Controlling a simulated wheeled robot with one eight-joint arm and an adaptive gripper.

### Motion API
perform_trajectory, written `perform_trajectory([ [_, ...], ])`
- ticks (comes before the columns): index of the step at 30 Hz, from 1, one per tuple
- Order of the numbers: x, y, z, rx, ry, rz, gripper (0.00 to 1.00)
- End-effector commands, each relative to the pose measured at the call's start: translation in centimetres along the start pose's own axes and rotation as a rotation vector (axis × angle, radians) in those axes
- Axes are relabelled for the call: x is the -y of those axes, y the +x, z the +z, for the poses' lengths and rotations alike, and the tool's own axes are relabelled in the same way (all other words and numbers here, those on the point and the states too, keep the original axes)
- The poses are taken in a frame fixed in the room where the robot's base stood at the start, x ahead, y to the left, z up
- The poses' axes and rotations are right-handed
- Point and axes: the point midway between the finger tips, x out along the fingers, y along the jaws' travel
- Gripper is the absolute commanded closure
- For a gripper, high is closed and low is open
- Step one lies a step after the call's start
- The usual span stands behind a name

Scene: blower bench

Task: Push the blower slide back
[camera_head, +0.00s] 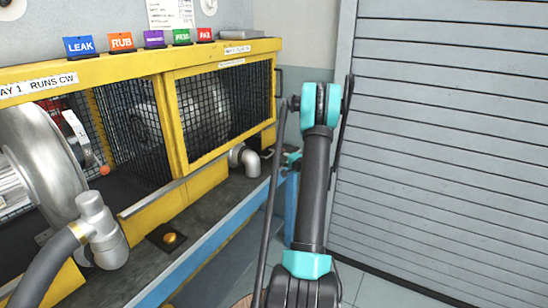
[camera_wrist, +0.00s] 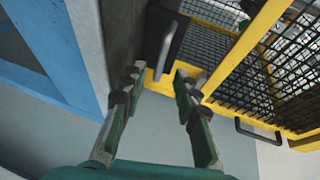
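A silver blower (camera_head: 45,150) stands at the left of the head view, at the bay labelled "BAY 1 RUNS CW"; the left edge cuts it off. Its elbow outlet (camera_head: 100,232) joins a grey hose. I cannot make out which part is its slide. My gripper (camera_wrist: 158,74) is open and empty in the wrist view, its two fingers apart. Beyond the fingertips is a grey metal bar handle (camera_wrist: 165,48) on a dark plate; it appears apart from the fingers. In the head view my arm largely hides the gripper, and only a teal part shows beside the bench end.
The yellow cage frame (camera_head: 174,125) has dark mesh panels and a second blower (camera_head: 205,105) behind mesh. A bent grey pipe (camera_head: 246,158) and a brass knob (camera_head: 169,238) sit on the bench. A grey shutter (camera_head: 450,140) stands at right. Floor shows beside the bench.

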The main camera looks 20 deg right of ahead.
Motion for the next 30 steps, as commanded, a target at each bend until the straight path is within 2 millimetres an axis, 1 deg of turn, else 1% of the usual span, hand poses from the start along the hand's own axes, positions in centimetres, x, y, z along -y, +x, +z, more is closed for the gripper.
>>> perform_trajectory([
  [1, 0.0, 0.9, 0.1, 0.003, 0.0, 0.0, 0.69],
  [3, 0.0, 1.9, 0.1, 0.002, 0.0, 0.0, 0.69],
  [7, 0.0, 3.2, 0.1, 0.002, 0.0, 0.0, 0.69],
  [12, 0.0, 3.8, 0.1, 0.001, 0.0, 0.0, 0.69],
  [19, 0.0, 3.8, 0.1, 0.001, 0.0, 0.0, 0.69],
  [20, 0.0, 3.8, 0.1, 0.001, 0.0, 0.0, 0.72],
  [24, 0.0, 3.8, 0.1, 0.001, 0.0, 0.0, 0.89],
  [27, 0.0, 3.8, 0.1, 0.001, 0.0, 0.0, 1.0],
  [30, 0.0, 3.8, 0.1, 0.001, 0.0, 0.0, 1.0],
])
